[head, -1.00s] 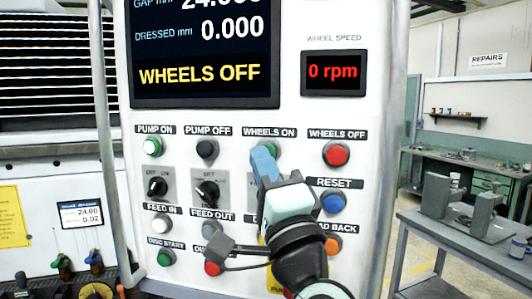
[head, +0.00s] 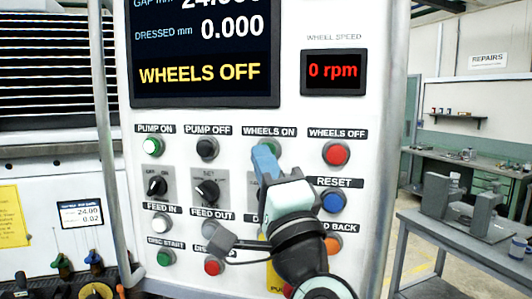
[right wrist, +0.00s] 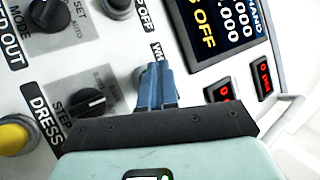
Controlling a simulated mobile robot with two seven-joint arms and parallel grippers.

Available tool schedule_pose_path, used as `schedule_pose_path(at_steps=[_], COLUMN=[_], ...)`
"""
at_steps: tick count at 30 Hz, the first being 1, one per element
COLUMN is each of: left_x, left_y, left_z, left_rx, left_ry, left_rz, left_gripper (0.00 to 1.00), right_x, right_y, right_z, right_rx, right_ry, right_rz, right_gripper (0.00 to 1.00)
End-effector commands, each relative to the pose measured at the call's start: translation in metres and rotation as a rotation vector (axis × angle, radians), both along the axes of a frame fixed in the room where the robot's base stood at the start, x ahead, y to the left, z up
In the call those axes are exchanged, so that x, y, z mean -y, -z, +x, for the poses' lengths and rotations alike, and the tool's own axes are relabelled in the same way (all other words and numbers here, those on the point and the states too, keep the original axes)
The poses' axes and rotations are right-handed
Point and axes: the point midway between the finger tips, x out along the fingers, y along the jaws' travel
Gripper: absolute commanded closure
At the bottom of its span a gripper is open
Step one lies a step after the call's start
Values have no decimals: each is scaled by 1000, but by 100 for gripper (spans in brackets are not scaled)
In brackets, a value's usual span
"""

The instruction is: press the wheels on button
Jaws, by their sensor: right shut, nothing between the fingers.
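The control panel (head: 225,122) carries a green wheels on button (head: 274,147) under its "WHEELS ON" label (head: 270,133). My right gripper (head: 264,153) is shut and empty, its blue fingertips in front of this button. They hide the button's lower left part in the head view. In the right wrist view the shut fingers (right wrist: 157,75) point at the panel and cover most of the button. I cannot tell whether the tips touch it. The screen (head: 200,74) reads "WHEELS OFF" and the wheel speed display (head: 333,72) reads 0 rpm. My left gripper is not in view.
The red wheels off button (head: 336,153) is to the right, the black pump off button (head: 207,148) to the left. A blue reset button (head: 333,201) and a selector knob (head: 206,192) are lower. A metal rail (head: 391,120) runs along the panel's right side.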

Motion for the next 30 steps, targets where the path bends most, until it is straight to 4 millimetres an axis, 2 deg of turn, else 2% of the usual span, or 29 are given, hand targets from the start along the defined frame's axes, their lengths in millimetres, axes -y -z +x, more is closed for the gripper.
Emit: schedule_pose_path(at_steps=[30], left_x=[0], left_y=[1], left_z=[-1], left_rx=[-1], left_ry=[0], left_rz=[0], left_gripper=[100], right_x=[2], right_y=[0], right_z=[8], right_rx=[-1], right_ry=[1], right_rz=[-1], right_gripper=[100])
